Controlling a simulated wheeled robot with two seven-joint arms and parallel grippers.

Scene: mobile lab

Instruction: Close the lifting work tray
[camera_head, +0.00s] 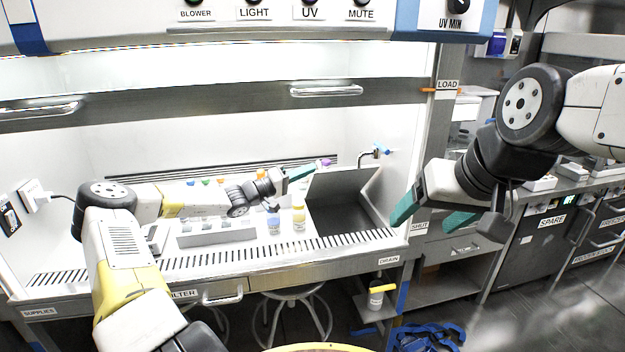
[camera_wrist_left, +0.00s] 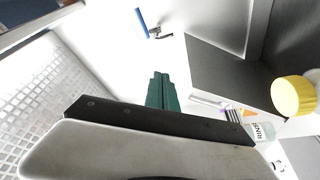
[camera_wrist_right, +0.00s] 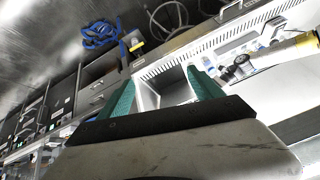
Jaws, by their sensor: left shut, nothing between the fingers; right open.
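The lifting work tray (camera_head: 343,184) is a grey panel tilted up from the right part of the cabinet's work surface, with a dark opening (camera_head: 350,220) below and in front of it. The raised panel also shows in the left wrist view (camera_wrist_left: 222,72). My left gripper (camera_head: 303,172) is shut and empty, inside the cabinet by the panel's upper left edge; its green fingers (camera_wrist_left: 160,90) are together. I cannot tell whether they touch the panel. My right gripper (camera_head: 432,214) is open and empty, outside the cabinet to the right of the tray.
Two small bottles, one with a yellow cap (camera_head: 299,218), stand just left of the opening. A grey rack (camera_head: 217,237) is further left. The sash handle (camera_head: 326,90) hangs above. A blue strap (camera_head: 425,338) lies on the floor below right.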

